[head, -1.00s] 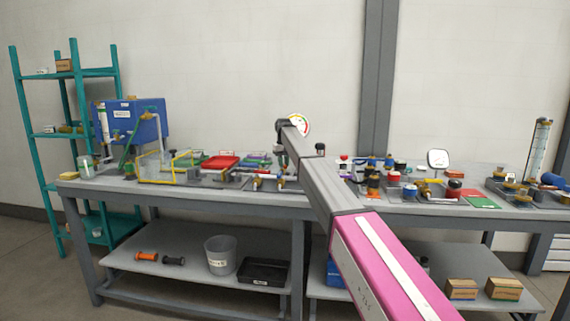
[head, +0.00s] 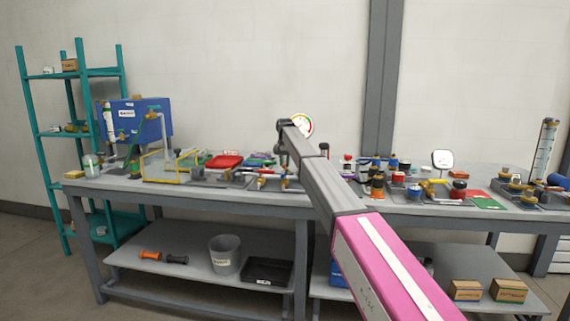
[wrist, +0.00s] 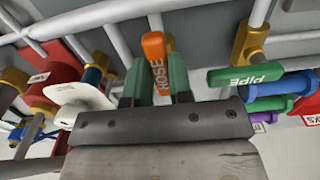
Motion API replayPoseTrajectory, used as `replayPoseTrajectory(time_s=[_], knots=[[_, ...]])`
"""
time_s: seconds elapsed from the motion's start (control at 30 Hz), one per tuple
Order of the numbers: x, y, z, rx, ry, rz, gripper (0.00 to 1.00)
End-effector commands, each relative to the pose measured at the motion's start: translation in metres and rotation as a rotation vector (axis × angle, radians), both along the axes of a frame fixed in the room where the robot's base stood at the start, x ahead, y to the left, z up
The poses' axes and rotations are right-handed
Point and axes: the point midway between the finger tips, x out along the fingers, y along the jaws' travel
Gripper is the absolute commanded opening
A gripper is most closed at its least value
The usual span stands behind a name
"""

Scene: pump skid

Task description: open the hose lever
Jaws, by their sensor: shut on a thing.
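The hose lever (wrist: 156,62) is an orange handle marked "HOSE" in the wrist view. My gripper (wrist: 155,84) has its green fingers on both sides of this handle and is shut on it. The handle's far end sticks out beyond the fingertips. Its pivot and valve body are hard to make out. In the head view my arm reaches over the bench and hides the lever and the gripper's fingers.
A green lever marked "PIPE" (wrist: 245,73) lies close to the right, with blue and purple handles below it. Grey pipes run behind. The bench (head: 230,197) holds many fittings.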

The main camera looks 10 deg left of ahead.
Motion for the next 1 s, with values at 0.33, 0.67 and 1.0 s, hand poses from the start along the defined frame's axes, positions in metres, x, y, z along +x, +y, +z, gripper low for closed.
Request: replayPoseTrajectory(time_s=[0.33,0.67,1.0], knots=[[0.001,0.001,0.001,0.001,-0.002,-0.004,0.33],[0.000,0.000,0.001,0.001,-0.001,-0.002,0.46],[0.001,0.001,0.028,0.001,-0.001,-0.002,0.46]])
